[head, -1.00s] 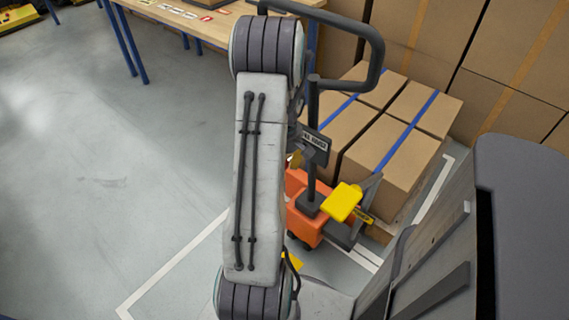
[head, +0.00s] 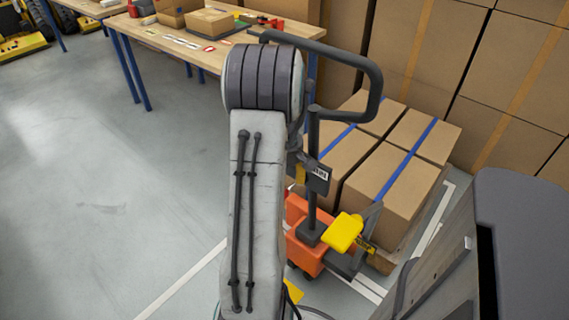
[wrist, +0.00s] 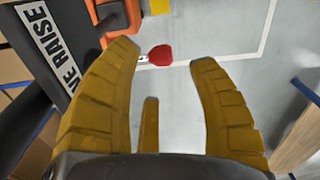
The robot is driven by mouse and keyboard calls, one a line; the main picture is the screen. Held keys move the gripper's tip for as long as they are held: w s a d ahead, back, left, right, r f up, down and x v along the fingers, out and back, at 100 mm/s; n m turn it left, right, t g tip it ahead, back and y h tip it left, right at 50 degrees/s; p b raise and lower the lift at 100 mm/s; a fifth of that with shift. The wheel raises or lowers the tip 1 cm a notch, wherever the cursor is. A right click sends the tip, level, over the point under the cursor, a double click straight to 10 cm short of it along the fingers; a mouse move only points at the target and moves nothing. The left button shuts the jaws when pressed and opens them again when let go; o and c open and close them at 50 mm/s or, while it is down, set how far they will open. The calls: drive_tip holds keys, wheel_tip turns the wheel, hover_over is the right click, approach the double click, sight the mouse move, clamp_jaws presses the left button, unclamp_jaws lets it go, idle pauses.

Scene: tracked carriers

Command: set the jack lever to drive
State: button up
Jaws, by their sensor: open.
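The pallet jack has an orange body (head: 300,245), an upright post and a black loop handle (head: 375,80). A dark label plate (head: 320,174) is mounted partway up the post. In the wrist view the plate (wrist: 50,45) fills the upper left and reads "VE RAISE", its start cut off. A red knob (wrist: 161,54) with a small pale stem, apparently the lever end, shows between my fingertips; its distance is unclear. My gripper (wrist: 166,56) is open, yellow fingers apart, with nothing held. In the head view my arm hides most of the gripper and lever.
Strapped cartons (head: 400,155) stand behind the jack, and taller carton stacks (head: 510,80) fill the back right. A wooden workbench (head: 165,38) with boxes stands at the back left. The grey floor (head: 120,210) at left is clear. A yellow block (head: 343,232) sits by the jack.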

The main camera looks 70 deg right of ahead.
wheel_tip(320, 180, up, 6)
drive_tip(key=shift+r, duration=0.25)
idle(0.9)
drive_tip(key=a+f+m+y+p, duration=0.1)
drive_tip(key=a+m, duration=1)
drive_tip(key=w+a+r+n+t+p, duration=0.1)
drive_tip(key=w+a+r+n+p, duration=0.1)
drive_tip(key=a+r, duration=0.4)
drive_tip(key=w+a+r+n+t+p, duration=0.1)
drive_tip(key=a+r+n+p, duration=0.4)
drive_tip(key=a, duration=0.7)
drive_tip(key=w+a+r+n+t+h+p, duration=0.1)
drive_tip(key=w+a+r+n+p, duration=0.2)
drive_tip(key=a+r+n, duration=0.3)
wheel_tip(320, 180, up, 2)
drive_tip(key=w+a, duration=0.1)
drive_tip(key=a, duration=0.2)
drive_tip(key=shift+p, duration=0.3)
